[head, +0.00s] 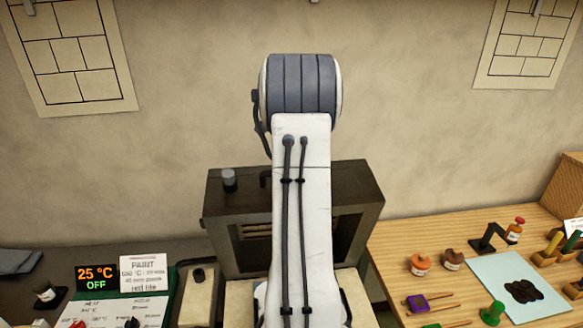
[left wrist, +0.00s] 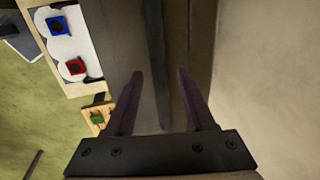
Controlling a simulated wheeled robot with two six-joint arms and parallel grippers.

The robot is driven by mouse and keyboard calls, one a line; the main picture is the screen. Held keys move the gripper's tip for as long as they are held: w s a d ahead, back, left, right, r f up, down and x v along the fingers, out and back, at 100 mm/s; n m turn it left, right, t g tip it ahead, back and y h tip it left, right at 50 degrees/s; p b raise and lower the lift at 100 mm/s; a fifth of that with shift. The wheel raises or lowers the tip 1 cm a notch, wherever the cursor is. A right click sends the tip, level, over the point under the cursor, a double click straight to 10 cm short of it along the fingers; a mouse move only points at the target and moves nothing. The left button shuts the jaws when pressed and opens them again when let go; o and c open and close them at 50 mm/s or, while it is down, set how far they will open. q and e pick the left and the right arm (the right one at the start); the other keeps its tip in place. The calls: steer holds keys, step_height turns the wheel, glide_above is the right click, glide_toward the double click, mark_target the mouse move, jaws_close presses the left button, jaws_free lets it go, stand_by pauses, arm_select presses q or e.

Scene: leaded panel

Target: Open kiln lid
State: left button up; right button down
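The kiln (head: 366,215) is a dark brown box against the back wall in the head view, with pale bars visible inside its front opening. A grey knob (head: 229,180) stands on its top left. My white arm crosses in front of the kiln's middle and hides much of it; I cannot tell the lid's exact position. In the left wrist view my left gripper (left wrist: 159,75) has its two dark fingers apart. A dark bar (left wrist: 154,45) runs lengthwise beyond and between them, over a brown surface; contact cannot be judged. My right gripper is not in view.
A display (head: 96,277) reading 25 °C OFF and a paint card (head: 144,274) stand at lower left. The wooden table (head: 395,250) at right holds bottles, tools and a pale blue mat (head: 490,265).

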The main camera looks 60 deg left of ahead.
arm_select(q)
steer(key=shift+r, duration=0.15)
steer(key=shift+r+b, duration=0.3)
steer(key=shift+b, duration=0.05)
steer(key=b+v, duration=0.2)
steer(key=v, duration=0.7)
steer(key=shift+d+r+b, duration=0.15)
steer(key=shift+r+b, duration=0.15)
steer(key=shift+b, duration=0.05)
